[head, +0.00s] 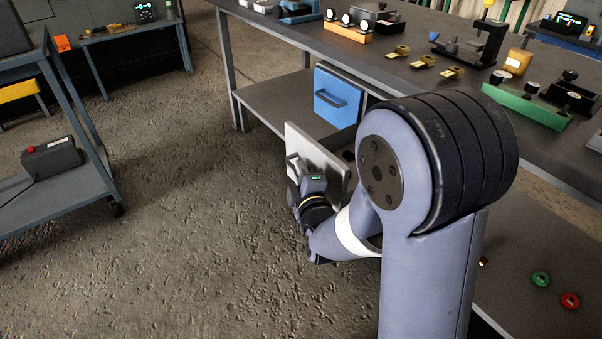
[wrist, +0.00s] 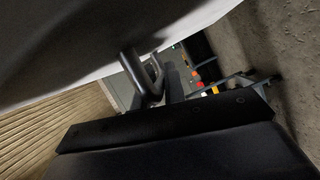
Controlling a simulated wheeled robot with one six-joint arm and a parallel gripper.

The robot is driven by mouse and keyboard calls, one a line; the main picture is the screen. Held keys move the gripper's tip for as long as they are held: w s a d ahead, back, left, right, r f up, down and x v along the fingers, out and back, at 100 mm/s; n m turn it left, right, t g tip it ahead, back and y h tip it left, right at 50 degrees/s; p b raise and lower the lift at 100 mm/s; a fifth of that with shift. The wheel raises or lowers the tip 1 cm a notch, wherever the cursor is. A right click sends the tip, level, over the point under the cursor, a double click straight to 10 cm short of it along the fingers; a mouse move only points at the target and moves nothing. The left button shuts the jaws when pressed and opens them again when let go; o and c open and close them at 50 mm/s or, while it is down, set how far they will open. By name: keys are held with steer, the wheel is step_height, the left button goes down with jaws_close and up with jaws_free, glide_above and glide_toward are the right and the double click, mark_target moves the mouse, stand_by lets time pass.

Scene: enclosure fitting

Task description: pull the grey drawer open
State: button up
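The grey drawer (head: 322,152) is below the workbench top, lower than a blue drawer. Its front panel stands out further from the bench than the blue drawer's front, and a dark gap shows behind its right edge. My gripper (head: 294,173) is at the outer face of this panel, by its handle. In the wrist view the pale grey panel (wrist: 70,40) fills the upper left, and a dark bar handle (wrist: 150,78) stands out from it, just ahead of my gripper's black body. My fingertips are not clear in either view, so their hold on the handle cannot be told.
The blue drawer (head: 337,97) is under the workbench (head: 400,75), which carries several fittings and blocks. My arm hides part of the bench. A cart (head: 50,185) with a grey box (head: 50,158) stands at the left. The floor between cart and bench is clear.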

steer(key=o, duration=0.4)
steer(key=p+v, duration=0.1)
steer(key=v, duration=0.9)
steer(key=shift+s, duration=0.45)
steer(key=b+x, duration=0.1)
steer(key=x, duration=1)
steer(key=shift+w+d, duration=0.15)
steer(key=shift+d, duration=0.2)
